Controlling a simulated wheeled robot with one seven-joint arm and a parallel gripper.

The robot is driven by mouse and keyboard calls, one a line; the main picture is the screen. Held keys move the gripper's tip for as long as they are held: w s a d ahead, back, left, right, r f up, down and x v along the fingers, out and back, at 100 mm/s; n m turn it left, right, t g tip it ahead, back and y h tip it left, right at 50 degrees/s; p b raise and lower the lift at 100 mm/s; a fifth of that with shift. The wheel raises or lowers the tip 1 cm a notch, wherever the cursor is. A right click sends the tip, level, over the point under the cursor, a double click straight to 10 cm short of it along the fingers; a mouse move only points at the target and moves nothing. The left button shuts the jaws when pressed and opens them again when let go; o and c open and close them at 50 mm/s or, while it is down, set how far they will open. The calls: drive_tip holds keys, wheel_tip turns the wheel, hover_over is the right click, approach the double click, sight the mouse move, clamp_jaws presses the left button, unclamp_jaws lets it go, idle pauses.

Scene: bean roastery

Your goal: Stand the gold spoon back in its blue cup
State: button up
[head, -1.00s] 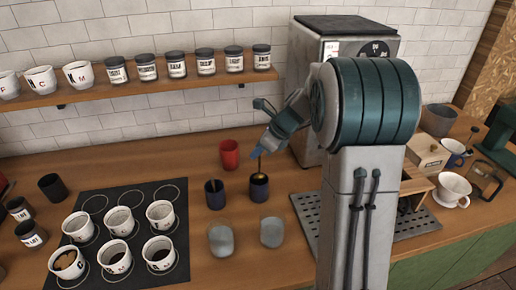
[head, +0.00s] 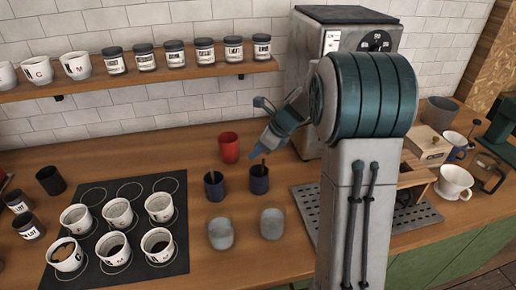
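Two dark blue cups stand side by side on the wooden counter, a left one (head: 214,188) and a right one (head: 259,182). A thin dark handle rises from the left cup. Another thin spoon handle (head: 263,163) stands nearly upright in the right cup, its lower end hidden inside; no gold shows on it now. My gripper (head: 260,152) is just above the right cup, at the top of that handle. The fingers are too small to tell whether they are shut on it or apart.
A black mat (head: 170,186) with several white cups lies to the left. A grey machine (head: 330,40) stands behind my arm.

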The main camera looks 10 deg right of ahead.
drive_tip(key=v, duration=1.3)
drive_tip(key=shift+d+r+b, duration=0.2)
drive_tip(key=shift+r+b, duration=0.15)
drive_tip(key=shift+b, duration=0.05)
drive_tip(key=shift+s, duration=0.1)
drive_tip(key=s+a+f+n+h, duration=0.2)
drive_tip(key=s+n, duration=0.6)
drive_tip(key=s+a+f+n+h, duration=0.1)
drive_tip(key=s+a+f+n, duration=0.1)
drive_tip(key=s+n, duration=0.6)
drive_tip(key=s+a+f+n+h, duration=0.2)
drive_tip(key=s+f+n, duration=0.1)
drive_tip(key=s+n, duration=0.5)
drive_tip(key=shift+s+n+g+h, duration=0.3)
drive_tip(key=shift+s+g, duration=0.1)
drive_tip(key=shift+s, duration=0.05)
drive_tip(key=shift+a, duration=0.1)
